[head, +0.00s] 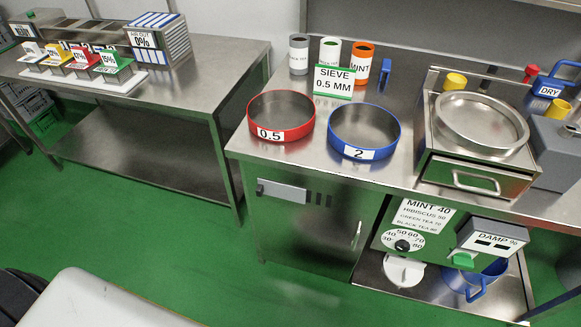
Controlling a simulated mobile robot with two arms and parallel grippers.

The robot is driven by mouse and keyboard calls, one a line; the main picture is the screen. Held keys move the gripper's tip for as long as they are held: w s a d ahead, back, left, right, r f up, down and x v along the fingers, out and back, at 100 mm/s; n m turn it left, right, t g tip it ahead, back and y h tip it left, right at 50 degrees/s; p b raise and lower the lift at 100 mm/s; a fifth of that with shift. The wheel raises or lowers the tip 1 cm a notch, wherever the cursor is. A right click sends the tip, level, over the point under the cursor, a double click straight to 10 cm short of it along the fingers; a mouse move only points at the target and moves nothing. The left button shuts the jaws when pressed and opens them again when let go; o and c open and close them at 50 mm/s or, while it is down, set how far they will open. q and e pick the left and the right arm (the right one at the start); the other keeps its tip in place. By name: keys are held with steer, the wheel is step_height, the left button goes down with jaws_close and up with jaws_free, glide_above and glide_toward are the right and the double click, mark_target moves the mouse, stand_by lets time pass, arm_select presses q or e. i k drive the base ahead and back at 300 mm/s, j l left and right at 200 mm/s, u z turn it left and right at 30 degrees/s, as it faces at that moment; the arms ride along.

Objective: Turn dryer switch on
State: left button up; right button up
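The dryer's green front panel (385,238) is under the right-hand counter. It carries a dial (402,245) with numbers from 30 to 80 and a label (423,216) listing teas with numbers, "MINT 40" at the top. A bright green block (462,260) at the panel's lower right looks like a switch; I cannot tell whether it is on or off. A grey "DAMP %" box (492,238) with dark displays sits just right of and above it. Neither of my grippers is in view.
On the counter stand a red sieve (281,102), a blue sieve (364,125) and a steel unit with a drawer (476,178). The green floor before the counter is clear.

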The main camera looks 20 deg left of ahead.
mark_target(463, 259)
steer(key=z, duration=1.05)
